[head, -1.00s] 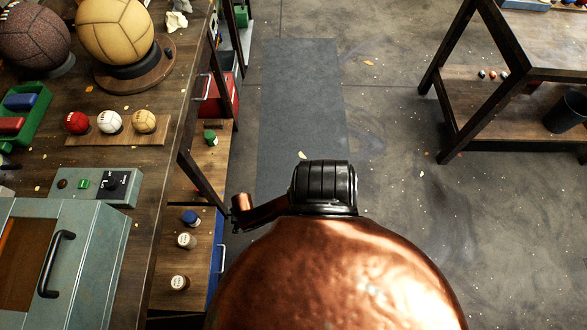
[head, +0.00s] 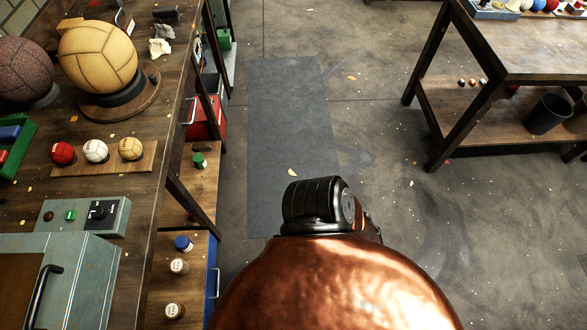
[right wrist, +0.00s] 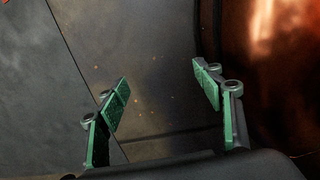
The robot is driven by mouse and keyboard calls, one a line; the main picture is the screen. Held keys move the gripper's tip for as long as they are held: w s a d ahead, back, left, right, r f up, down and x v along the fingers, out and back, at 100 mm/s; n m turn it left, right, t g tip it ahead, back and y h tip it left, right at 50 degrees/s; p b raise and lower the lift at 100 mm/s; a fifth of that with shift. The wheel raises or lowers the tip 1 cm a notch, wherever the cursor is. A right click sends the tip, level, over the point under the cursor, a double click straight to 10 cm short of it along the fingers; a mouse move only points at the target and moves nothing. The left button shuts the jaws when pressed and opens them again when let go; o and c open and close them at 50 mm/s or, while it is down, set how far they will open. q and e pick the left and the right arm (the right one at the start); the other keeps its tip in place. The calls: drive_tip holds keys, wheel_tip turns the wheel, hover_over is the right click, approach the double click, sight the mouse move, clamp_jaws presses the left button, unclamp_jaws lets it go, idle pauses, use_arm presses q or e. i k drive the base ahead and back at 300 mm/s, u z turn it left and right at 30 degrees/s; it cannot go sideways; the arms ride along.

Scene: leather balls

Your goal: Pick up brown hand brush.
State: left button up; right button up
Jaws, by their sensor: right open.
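I cannot make out a brown hand brush in either view. A small dark object (head: 166,13) lies at the far end of the left workbench, too small to identify. My right gripper (right wrist: 163,86) shows in the right wrist view with its green-padded fingers spread apart. It is open, with nothing between the fingers and grey floor behind them. My left gripper is not in view.
The left workbench (head: 128,186) holds a yellow ball (head: 98,57), a dark ball (head: 24,70), three small balls on a board and a grey-green machine (head: 75,270). A second table (head: 535,55) stands right. Floor between them is clear around a grey mat (head: 290,130).

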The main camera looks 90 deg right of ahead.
sight(204, 146)
drive_tip(key=z, duration=2.85)
drive_tip(key=i, duration=2)
drive_tip(key=u, duration=2.8)
